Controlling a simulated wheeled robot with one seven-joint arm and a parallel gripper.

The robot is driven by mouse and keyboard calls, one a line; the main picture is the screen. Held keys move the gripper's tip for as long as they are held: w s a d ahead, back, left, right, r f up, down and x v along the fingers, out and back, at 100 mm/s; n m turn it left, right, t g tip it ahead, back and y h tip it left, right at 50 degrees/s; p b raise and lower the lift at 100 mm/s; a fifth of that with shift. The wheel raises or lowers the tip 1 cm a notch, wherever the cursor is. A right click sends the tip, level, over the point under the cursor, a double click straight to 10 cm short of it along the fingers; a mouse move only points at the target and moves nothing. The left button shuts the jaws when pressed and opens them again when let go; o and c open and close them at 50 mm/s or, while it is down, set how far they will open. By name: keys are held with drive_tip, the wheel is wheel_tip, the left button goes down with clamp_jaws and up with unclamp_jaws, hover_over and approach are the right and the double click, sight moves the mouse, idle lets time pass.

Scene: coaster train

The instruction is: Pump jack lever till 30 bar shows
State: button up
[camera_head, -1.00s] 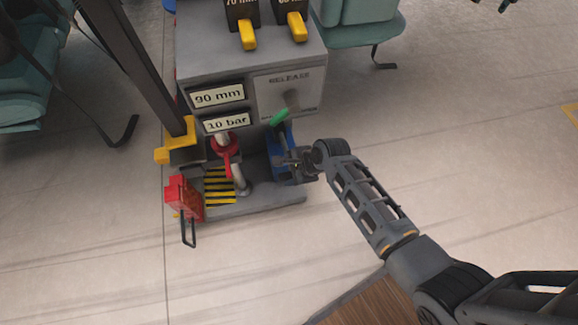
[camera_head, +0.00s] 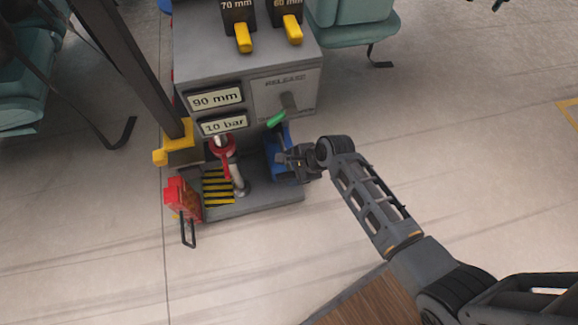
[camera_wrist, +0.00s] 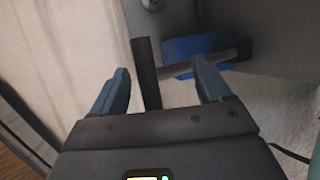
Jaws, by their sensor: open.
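The pump unit's display (camera_head: 223,125) reads "10 bar". The blue pump body (camera_head: 277,155) is low on the unit's right side. In the wrist view it is the blue block (camera_wrist: 196,46), with a grey rod (camera_wrist: 180,69) leading from it to a dark upright bar (camera_wrist: 147,75), which looks like the lever's grip. My gripper (camera_wrist: 163,88) is open, with its blue fingers on either side of the dark bar and gaps to both. In the head view my gripper (camera_head: 292,160) is beside the blue body and hides part of it and the lever.
A "RELEASE" panel (camera_head: 297,86) with a green-tipped handle (camera_head: 276,119) is just above my gripper. A "90 mm" plate (camera_head: 214,98), a red fitting (camera_head: 225,147) and a red box (camera_head: 182,196) are to the left. The floor at right (camera_head: 480,180) is clear.

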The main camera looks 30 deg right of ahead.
drive_tip(key=p+v, duration=0.1)
drive_tip(key=v, duration=0.4)
drive_tip(key=shift+s+d+r+p, duration=0.2)
drive_tip(key=shift+r+p, duration=0.1)
drive_tip(key=shift+p, duration=0.1)
idle(1.2)
